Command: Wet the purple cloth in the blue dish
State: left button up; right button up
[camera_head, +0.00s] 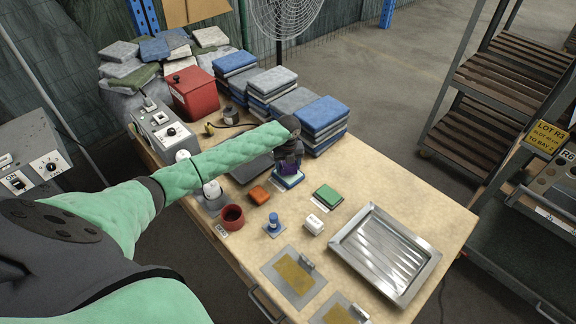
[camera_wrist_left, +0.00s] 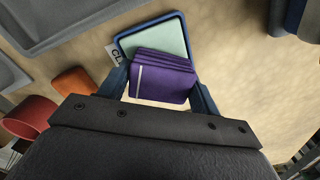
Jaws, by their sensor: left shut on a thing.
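The purple cloth (camera_head: 289,167) is a folded bundle held between the two fingers of my left gripper (camera_head: 290,160). In the left wrist view the cloth (camera_wrist_left: 163,78) sits between the fingertips of the gripper (camera_wrist_left: 160,90). The blue dish (camera_head: 288,180) is a shallow square with a blue rim and a pale green inside; its rim also shows in the left wrist view (camera_wrist_left: 124,45). The cloth is over the near part of the dish; I cannot tell whether it touches the dish. My right gripper is not in view.
An orange block (camera_head: 259,195), a red cup (camera_head: 232,216), a green pad (camera_head: 328,196) and a small blue bottle (camera_head: 274,223) stand near the dish. Stacks of blue and grey cloths (camera_head: 318,118) stand behind. A metal tray (camera_head: 350,241) lies at the right.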

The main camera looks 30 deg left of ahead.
pick_arm(q)
jog(key=shift+f, duration=0.15)
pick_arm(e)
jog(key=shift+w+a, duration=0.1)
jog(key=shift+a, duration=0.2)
pick_arm(q)
jog(key=shift+f, duration=0.1)
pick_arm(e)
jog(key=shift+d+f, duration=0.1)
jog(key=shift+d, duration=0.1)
pick_arm(q)
jog(key=shift+f, duration=0.15)
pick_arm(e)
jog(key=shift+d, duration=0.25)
pick_arm(q)
jog(key=shift+f, duration=0.1)
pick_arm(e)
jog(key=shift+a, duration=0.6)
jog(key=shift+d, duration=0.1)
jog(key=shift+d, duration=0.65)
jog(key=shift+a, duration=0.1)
